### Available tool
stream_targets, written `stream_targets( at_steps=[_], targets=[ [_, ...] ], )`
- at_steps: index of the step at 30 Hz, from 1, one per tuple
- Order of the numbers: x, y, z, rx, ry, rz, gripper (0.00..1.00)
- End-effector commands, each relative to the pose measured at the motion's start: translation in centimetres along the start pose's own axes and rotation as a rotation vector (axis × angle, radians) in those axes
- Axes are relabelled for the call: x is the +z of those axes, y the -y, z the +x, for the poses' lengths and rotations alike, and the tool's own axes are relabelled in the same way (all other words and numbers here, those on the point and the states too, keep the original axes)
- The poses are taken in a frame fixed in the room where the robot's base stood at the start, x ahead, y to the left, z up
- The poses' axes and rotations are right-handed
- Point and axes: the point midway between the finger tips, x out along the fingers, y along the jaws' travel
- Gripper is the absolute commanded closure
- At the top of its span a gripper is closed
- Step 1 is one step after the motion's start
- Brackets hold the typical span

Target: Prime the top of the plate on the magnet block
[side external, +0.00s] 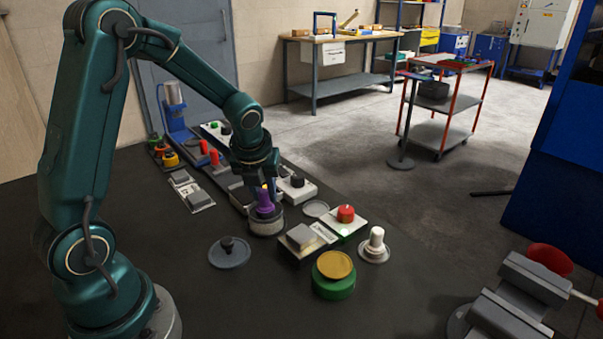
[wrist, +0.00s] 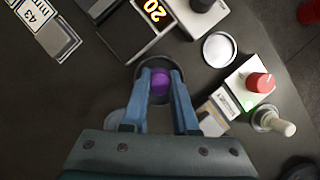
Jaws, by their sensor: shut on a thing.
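My gripper (side external: 262,186) is shut on a purple-handled tool (side external: 265,201), which stands upright at a round grey pot (side external: 266,226). The tool's lower end is hidden in or behind the pot's rim. In the wrist view the purple top (wrist: 160,86) shows between my two blue fingers (wrist: 160,78). Right of the pot, a grey block-like piece (side external: 301,236) sits on a pale base beside a white box with a red knob (side external: 346,213); it may be the plate on the magnet block, but I cannot tell for sure. A green light shows on the box.
A grey lid with a black knob (side external: 229,251) lies left of the pot. A green pot with a yellow top (side external: 334,274), a white-knobbed piece (side external: 375,244) and a pale disc (side external: 316,208) stand close by. A vise (side external: 515,298) is at front right.

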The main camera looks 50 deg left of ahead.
Motion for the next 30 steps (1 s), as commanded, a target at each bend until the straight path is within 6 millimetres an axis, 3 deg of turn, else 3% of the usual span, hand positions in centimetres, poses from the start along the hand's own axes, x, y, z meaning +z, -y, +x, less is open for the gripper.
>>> stream_targets(
  at_steps=[8,30],
  targets=[
    [-0.1,-0.1,-0.1,0.002,-0.005,0.0,1.0],
    [2.3,0.0,-5.3,0.0,0.001,-0.001,1.0]
  ],
)
